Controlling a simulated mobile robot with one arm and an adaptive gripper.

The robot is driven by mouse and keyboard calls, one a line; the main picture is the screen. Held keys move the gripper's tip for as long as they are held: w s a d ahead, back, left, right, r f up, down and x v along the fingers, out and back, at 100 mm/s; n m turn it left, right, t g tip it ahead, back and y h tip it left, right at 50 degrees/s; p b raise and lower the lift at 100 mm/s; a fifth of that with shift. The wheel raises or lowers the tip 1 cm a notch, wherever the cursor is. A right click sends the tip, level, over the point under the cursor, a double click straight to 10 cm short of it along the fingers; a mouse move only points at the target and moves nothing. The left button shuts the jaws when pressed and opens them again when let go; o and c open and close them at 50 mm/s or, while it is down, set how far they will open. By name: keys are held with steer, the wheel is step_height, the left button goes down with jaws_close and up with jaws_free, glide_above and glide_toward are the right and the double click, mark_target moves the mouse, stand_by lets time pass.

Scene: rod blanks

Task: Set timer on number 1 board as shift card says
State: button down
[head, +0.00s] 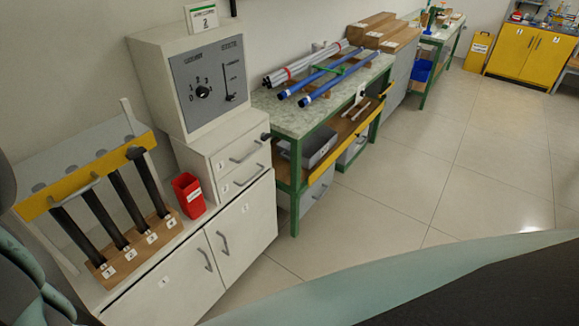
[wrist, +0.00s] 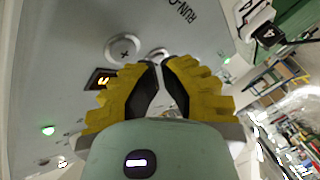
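In the wrist view a grey board (wrist: 60,70) fills the left and middle. It has a round plus button (wrist: 123,50), a small display (wrist: 101,79) with a glowing orange digit that looks like 3, and green lights (wrist: 48,130). Its lettering is turned over and partly reads RUN. My gripper (wrist: 160,63) has its yellow fingers together at the tips, with nothing seen between them. The tips are over or just before a second round button (wrist: 158,53), partly hidden; contact cannot be told. The board's number and a shift card are not readable here. My gripper is outside the head view.
In the head view a grey panel (head: 212,85) has a 0-to-4 dial and a lever, under a number 2 sign (head: 204,18). A red bin (head: 189,195) and a rack of black rods (head: 128,203) stand left. Benches run along the wall; the tiled floor (head: 400,190) is clear.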

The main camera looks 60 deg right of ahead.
steer(key=shift+w, duration=0.15)
steer(key=shift+w, duration=0.3)
steer(key=shift+w+b, duration=0.3)
steer(key=shift+w, duration=0.05)
stand_by(0.9)
steer(key=shift+s, duration=0.75)
steer(key=s, duration=0.5)
stand_by(0.5)
steer(key=shift+r, duration=0.1)
stand_by(0.4)
